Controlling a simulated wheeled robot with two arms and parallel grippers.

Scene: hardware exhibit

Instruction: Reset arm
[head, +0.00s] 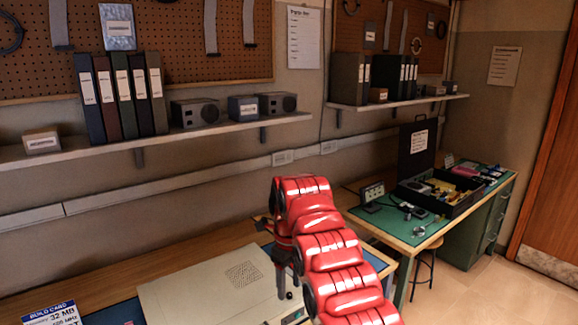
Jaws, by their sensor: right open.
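My right arm, red and segmented, rises from the bottom edge right of centre and bends over at the top. Its dark right gripper (285,290) points down beside the right edge of a beige computer case (185,293) on the near bench. The gripper is open, and I see nothing between its fingers. It is small here and partly hidden by the arm, so I cannot tell whether it touches the case. My left gripper is not in view.
A build card (52,313) stands at the bottom left. A wall shelf (100,152) holds binders, a small box and speakers. At the right, a green-topped bench (372,222) carries an open black toolbox (462,205); a stool (428,258) stands by it. Floor is clear at lower right.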

